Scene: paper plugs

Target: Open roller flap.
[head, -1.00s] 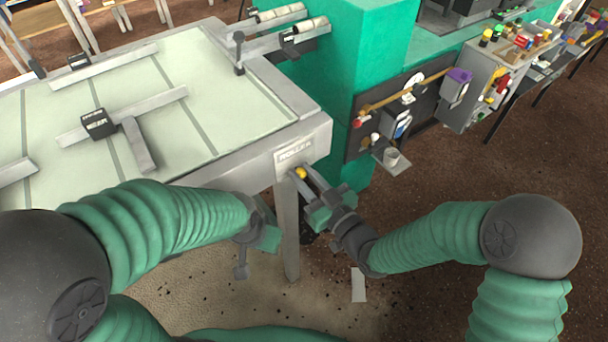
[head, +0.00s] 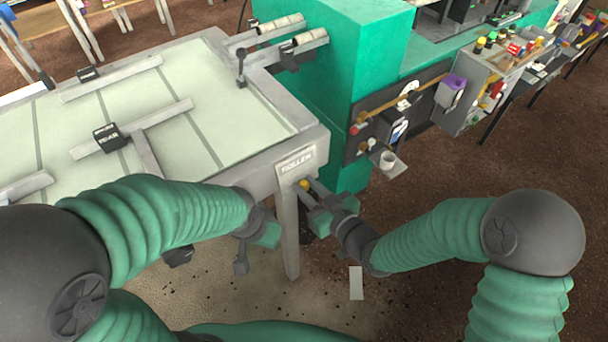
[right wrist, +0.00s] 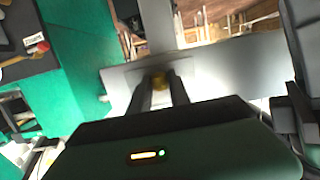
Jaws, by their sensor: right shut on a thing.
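The roller flap (head: 296,163) is a pale plate lettered "ROLLER" at the near right corner of the grey table. It looks closed, flat against the table's end. A yellow knob (head: 304,184) sits at its lower edge. My right gripper (head: 309,188) reaches up to the knob from the lower right and is shut on it. In the right wrist view the yellow knob (right wrist: 160,80) sits between the two finger ends, partly hidden by them. My left gripper (head: 262,232) hangs beside the table leg, left of the flap; its jaws cannot be made out.
The table (head: 215,110) carries grey bars and black blocks. A table leg (head: 288,245) stands between my grippers. A white slip (head: 356,283) lies on the floor.

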